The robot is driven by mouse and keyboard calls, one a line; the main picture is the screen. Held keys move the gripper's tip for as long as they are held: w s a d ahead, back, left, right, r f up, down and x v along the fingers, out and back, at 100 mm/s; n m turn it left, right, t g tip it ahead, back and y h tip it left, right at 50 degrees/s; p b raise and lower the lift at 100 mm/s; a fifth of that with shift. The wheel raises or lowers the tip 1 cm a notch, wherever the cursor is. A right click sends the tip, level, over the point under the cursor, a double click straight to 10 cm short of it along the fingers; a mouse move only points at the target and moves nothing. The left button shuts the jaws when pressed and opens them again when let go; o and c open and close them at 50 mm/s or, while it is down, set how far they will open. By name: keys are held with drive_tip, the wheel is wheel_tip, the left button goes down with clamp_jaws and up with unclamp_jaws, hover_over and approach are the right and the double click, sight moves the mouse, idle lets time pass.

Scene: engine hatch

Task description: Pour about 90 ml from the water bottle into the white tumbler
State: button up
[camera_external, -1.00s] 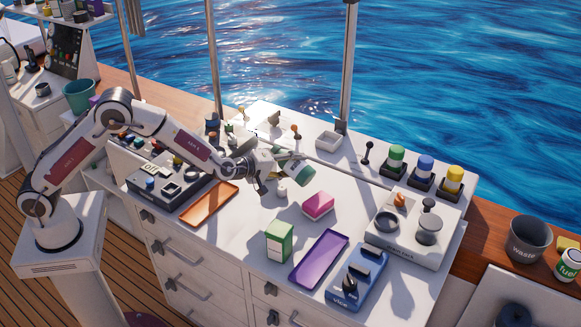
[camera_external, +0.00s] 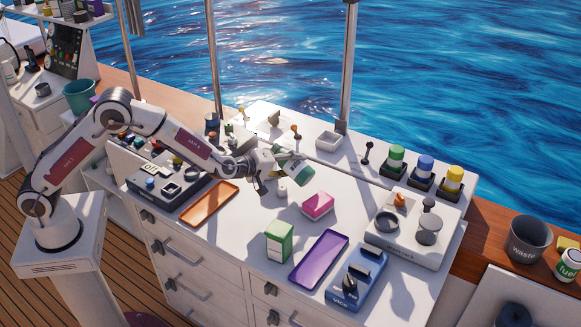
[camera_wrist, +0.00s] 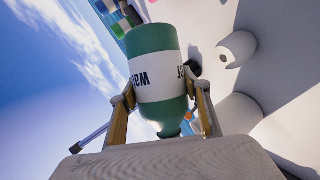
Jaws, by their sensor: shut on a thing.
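The water bottle (camera_external: 293,165) is green with a white label band. My gripper (camera_external: 268,172) is shut on it and holds it tilted above the counter. In the wrist view the bottle (camera_wrist: 158,75) sits between both fingers of my gripper (camera_wrist: 162,108), its label upside down and its narrow neck toward the bottom of the picture. The small white tumbler (camera_external: 281,190) stands on the counter just below the bottle and gripper in the external view. I cannot see inside the tumbler, and no stream of water is visible.
A pink block (camera_external: 318,205), a green-and-white box (camera_external: 279,241), a purple tray (camera_external: 319,260) and an orange tray (camera_external: 209,203) lie around the tumbler. A grey-white device (camera_external: 412,240) stands to the right. Bare counter lies between them.

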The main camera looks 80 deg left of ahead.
drive_tip(key=shift+m, duration=0.3)
drive_tip(key=shift+s+a+f+m+g+y, duration=0.2)
drive_tip(key=shift+a+f+m+g+y, duration=0.05)
drive_tip(key=shift+m+g+y, duration=0.25)
drive_tip(key=shift+r, duration=0.1)
drive_tip(key=shift+s+a+r+m+g+y, duration=0.1)
drive_tip(key=shift+a+r+m+g+y, duration=0.1)
drive_tip(key=shift+r+m, duration=0.3)
drive_tip(key=shift+s+a+r+m+g+y, duration=0.15)
drive_tip(key=shift+r+m+g+y, duration=0.1)
drive_tip(key=shift+r, duration=0.4)
drive_tip(key=shift+s+a+r+m+g+y, duration=0.15)
drive_tip(key=shift+r+m, duration=0.2)
drive_tip(key=shift+r, duration=0.25)
drive_tip(key=shift+w+d+f+m+g+y, duration=0.15)
drive_tip(key=shift+f+m+g+y, duration=0.3)
drive_tip(key=shift+f, duration=0.3)
drive_tip(key=shift+r+m, duration=0.1)
drive_tip(key=shift+m, duration=0.15)
drive_tip(key=shift+w+d+m+g+y+b, duration=0.15)
drive_tip(key=shift+m+g+y+b, duration=0.25)
drive_tip(key=shift+m+y, duration=0.45)
drive_tip(key=shift+r+m+g+y, duration=0.25)
drive_tip(key=shift+r+m+y, duration=0.15)
drive_tip(key=shift+m, duration=0.25)
drive_tip(key=shift+r, duration=0.1)
